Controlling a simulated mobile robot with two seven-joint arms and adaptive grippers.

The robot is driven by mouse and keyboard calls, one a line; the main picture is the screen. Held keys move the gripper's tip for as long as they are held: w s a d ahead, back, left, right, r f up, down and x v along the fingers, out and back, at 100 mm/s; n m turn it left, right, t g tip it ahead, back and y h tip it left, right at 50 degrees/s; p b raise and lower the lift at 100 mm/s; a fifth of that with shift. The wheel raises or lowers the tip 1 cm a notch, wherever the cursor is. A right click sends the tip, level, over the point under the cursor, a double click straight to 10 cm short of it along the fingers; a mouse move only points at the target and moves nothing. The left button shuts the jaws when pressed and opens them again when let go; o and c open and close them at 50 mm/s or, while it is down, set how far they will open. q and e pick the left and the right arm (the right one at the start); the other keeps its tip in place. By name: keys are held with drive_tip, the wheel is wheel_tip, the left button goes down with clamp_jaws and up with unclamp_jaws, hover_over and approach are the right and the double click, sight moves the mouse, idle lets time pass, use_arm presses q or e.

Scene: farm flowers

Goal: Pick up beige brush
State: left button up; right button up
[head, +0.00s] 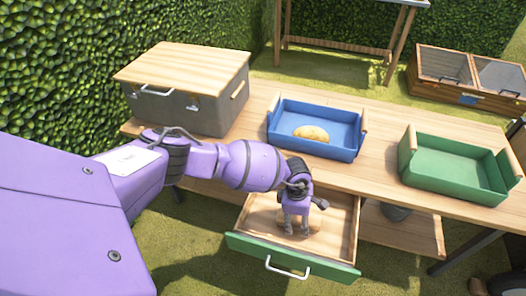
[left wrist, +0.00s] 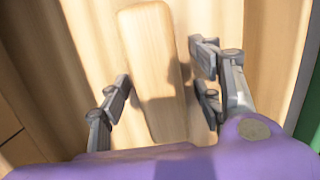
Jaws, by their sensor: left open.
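The beige brush (left wrist: 152,52) is a pale wooden block with rounded ends. It lies on the floor of the open drawer (head: 347,215). In the left wrist view it runs lengthwise between the two fingers of my left gripper (left wrist: 163,92). The fingers stand apart, with a gap on each side of the brush. In the head view my left gripper (head: 297,228) points down into the drawer and hides most of the brush. No bristles show. I do not make out my right gripper.
The drawer's green front (head: 335,270) has a white handle (head: 288,268). On the wooden table above stand a blue tray (head: 345,150) holding a tan rounded object (head: 311,133), a green tray (head: 455,185) that looks empty, and a grey box with a wooden lid (head: 180,65).

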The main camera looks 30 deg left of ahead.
use_arm(q)
drive_tip(key=shift+w+r, duration=0.1)
drive_tip(key=shift+w, duration=0.1)
drive_tip(key=c, duration=1.3)
drive_tip(key=shift+c, duration=0.2)
drive_tip(key=shift+r, duration=0.5)
wheel_tip(320, 180, up, 3)
drive_tip(key=shift+w+f+p, duration=0.1)
drive_tip(key=shift+f+p, duration=0.1)
drive_tip(key=shift+p, duration=0.15)
drive_tip(key=s+d+r, duration=0.1)
drive_tip(key=s+r, duration=0.2)
drive_tip(key=s, duration=0.1)
drive_tip(key=s+d+r+p, duration=0.1)
drive_tip(key=s+r, duration=0.2)
drive_tip(key=s, duration=0.1)
drive_tip(key=s+d+r, duration=0.2)
drive_tip(key=s+r, duration=0.1)
drive_tip(key=s, duration=0.1)
drive_tip(key=shift+s+p, duration=0.4)
drive_tip(key=shift+s+d+r, duration=0.15)
drive_tip(key=shift+s+d, duration=0.05)
drive_tip(key=shift+s, duration=0.2)
